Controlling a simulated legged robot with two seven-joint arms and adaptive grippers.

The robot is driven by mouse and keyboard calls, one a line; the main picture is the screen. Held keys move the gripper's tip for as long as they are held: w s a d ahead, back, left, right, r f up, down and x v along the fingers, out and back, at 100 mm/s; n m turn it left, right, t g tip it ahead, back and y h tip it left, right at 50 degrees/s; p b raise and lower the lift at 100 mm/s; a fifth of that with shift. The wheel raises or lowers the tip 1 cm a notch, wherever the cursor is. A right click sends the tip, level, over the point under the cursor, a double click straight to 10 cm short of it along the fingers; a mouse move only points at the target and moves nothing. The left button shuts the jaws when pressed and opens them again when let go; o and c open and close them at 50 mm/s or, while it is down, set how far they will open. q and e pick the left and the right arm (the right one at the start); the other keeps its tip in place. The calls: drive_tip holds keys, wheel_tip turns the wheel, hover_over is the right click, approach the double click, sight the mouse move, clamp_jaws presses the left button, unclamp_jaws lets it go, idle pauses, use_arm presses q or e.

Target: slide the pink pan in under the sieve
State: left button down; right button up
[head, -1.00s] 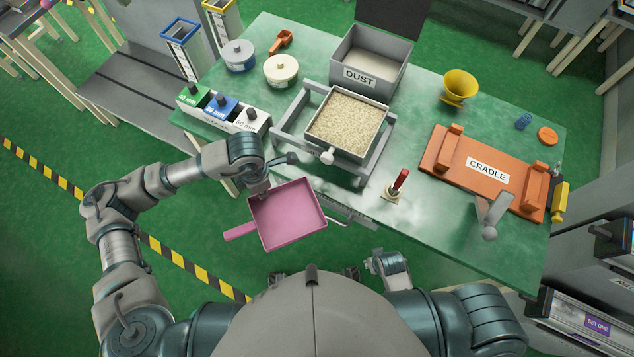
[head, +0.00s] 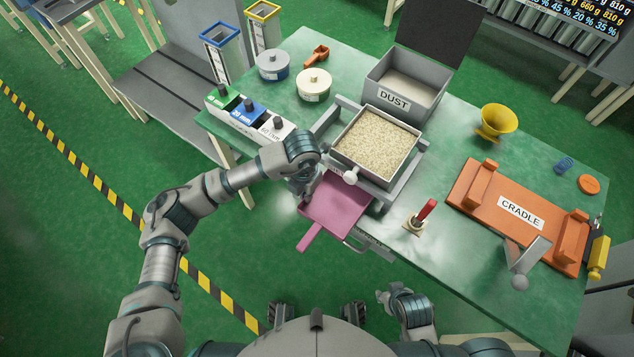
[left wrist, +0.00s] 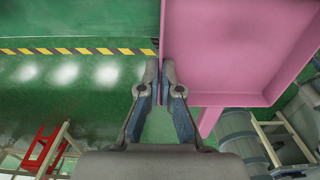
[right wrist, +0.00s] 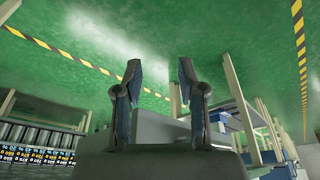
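The pink pan (head: 338,207) is level at the table's front edge, its handle (head: 310,236) pointing toward me. Its far part passes beneath the front of the sieve's grey frame and is hidden there. The sieve (head: 375,146), a square box full of pale grains, sits in that frame above and beyond the pan. My left gripper (head: 304,193) is at the pan's left side. In the left wrist view its fingers (left wrist: 161,66) are closed on the pan's side wall (left wrist: 165,40). In the right wrist view my right gripper (right wrist: 158,70) is open and empty, away from the pan.
A white knob (head: 351,177) sticks out at the sieve's front. A red-handled switch (head: 426,211) stands to the right, then the orange cradle (head: 520,212). The grey dust bin (head: 405,85) is behind the sieve. A button box (head: 247,112) is at the left.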

use_arm(q)
drive_tip(key=shift+w+d, duration=0.55)
drive_tip(key=shift+w, duration=0.05)
drive_tip(key=shift+w+d+b, duration=0.15)
drive_tip(key=shift+w+d, duration=0.3)
drive_tip(key=shift+w, duration=0.15)
drive_tip(key=shift+w+d+b, duration=0.15)
drive_tip(key=shift+w+d, duration=0.25)
drive_tip(key=shift+w, duration=0.2)
drive_tip(key=shift+f, duration=0.75)
use_arm(e)
drive_tip(key=w+t, duration=0.1)
drive_tip(key=w+a+t, duration=0.1)
drive_tip(key=w, duration=0.1)
drive_tip(key=shift+w+r, duration=0.15)
drive_tip(key=shift+w, duration=0.15)
use_arm(q)
drive_tip(key=shift+f, duration=0.1)
use_arm(e)
drive_tip(key=shift+w+a, duration=0.1)
use_arm(q)
drive_tip(key=shift+f, duration=0.1)
drive_tip(key=c, duration=1.3)
unclamp_jaws()
use_arm(e)
drive_tip(key=shift+w, duration=0.15)
